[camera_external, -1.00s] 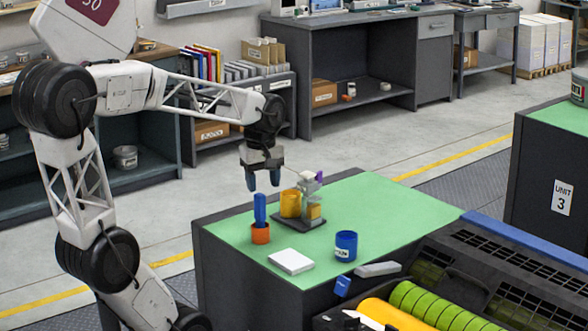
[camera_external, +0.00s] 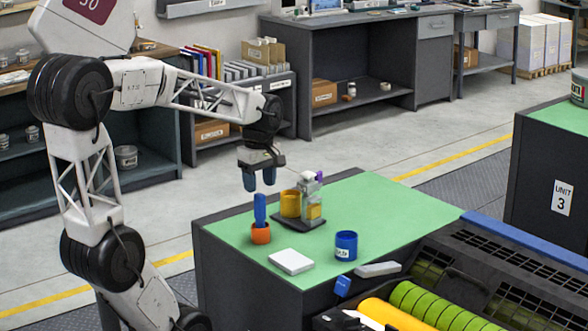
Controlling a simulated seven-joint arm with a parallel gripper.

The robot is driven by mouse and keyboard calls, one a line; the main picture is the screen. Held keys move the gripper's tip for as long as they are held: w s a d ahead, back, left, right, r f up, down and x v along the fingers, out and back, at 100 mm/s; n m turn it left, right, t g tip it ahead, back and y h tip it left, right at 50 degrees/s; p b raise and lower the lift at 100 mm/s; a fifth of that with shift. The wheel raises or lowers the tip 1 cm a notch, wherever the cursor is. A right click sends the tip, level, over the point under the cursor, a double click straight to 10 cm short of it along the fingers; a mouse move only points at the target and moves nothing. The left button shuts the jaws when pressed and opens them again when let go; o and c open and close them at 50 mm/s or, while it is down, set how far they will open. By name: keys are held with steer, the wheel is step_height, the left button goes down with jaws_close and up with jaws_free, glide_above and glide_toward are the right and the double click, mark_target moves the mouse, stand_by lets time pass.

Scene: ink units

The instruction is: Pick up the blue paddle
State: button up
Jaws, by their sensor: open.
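The blue paddle (camera_external: 260,210) stands upright in a small orange cup (camera_external: 261,234) near the left edge of the green-topped bench. My gripper (camera_external: 259,183) is open above the paddle, its two blue fingertips pointing down. The fingertips appear a little above the paddle's top and apart from it. Nothing shows between the fingers. The paddle's lower end is hidden inside the cup.
A white block (camera_external: 290,262) and a blue cup (camera_external: 346,246) are nearer the front. The green surface (camera_external: 385,205) behind is clear.

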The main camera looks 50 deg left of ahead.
mark_target(260, 194)
steer(key=shift+f, duration=0.35)
steer(key=shift+f, duration=0.15)
steer(key=shift+f, duration=2.5)
steer(key=shift+c, duration=0.4)
jaws_close()
steer(key=shift+r, duration=0.2)
